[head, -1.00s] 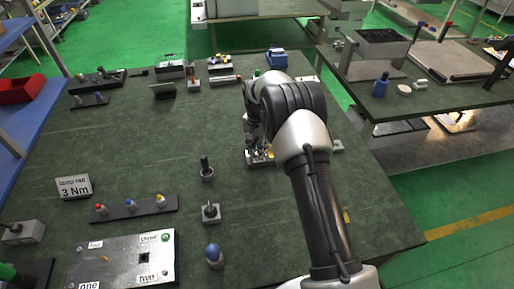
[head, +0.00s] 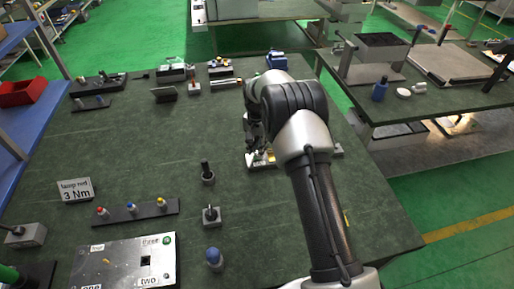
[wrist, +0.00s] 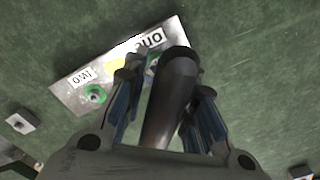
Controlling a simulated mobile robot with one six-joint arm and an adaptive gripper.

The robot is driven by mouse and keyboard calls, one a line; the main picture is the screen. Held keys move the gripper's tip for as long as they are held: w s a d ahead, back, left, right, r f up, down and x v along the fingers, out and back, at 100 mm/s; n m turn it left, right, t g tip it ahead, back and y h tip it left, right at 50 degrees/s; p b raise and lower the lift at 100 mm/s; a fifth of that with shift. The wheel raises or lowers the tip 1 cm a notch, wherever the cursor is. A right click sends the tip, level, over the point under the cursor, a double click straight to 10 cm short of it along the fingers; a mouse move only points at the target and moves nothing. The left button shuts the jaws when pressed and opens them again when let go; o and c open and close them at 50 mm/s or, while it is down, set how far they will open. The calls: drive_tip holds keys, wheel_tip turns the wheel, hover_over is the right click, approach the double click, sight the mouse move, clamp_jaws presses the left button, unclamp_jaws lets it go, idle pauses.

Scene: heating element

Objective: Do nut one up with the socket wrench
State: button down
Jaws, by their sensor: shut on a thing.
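In the wrist view, my gripper (wrist: 166,86) is shut on the dark, round socket wrench (wrist: 172,98). The wrench points away from the camera, over a small metal plate (wrist: 72,97) on the table. The plate carries the labels one (wrist: 149,41) and two (wrist: 81,77). The wrench's far end is beside the label one and covers most of the spot where nut one is. A green ring there shows only in part, and I cannot tell whether the wrench touches the nut. A green-ringed nut (wrist: 95,94) sits by the label two. In the head view my arm hides the wrench.
In the head view, a 3 Nm sign (head: 77,190), a rack with coloured bits (head: 130,210) and a larger labelled panel (head: 110,262) are at the left. The table's right side is mostly clear.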

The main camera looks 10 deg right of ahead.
sight(257, 140)
drive_tip(key=shift+r+p, duration=1.25)
drive_tip(key=shift+r, duration=0.8)
drive_tip(key=shift+f, duration=0.1)
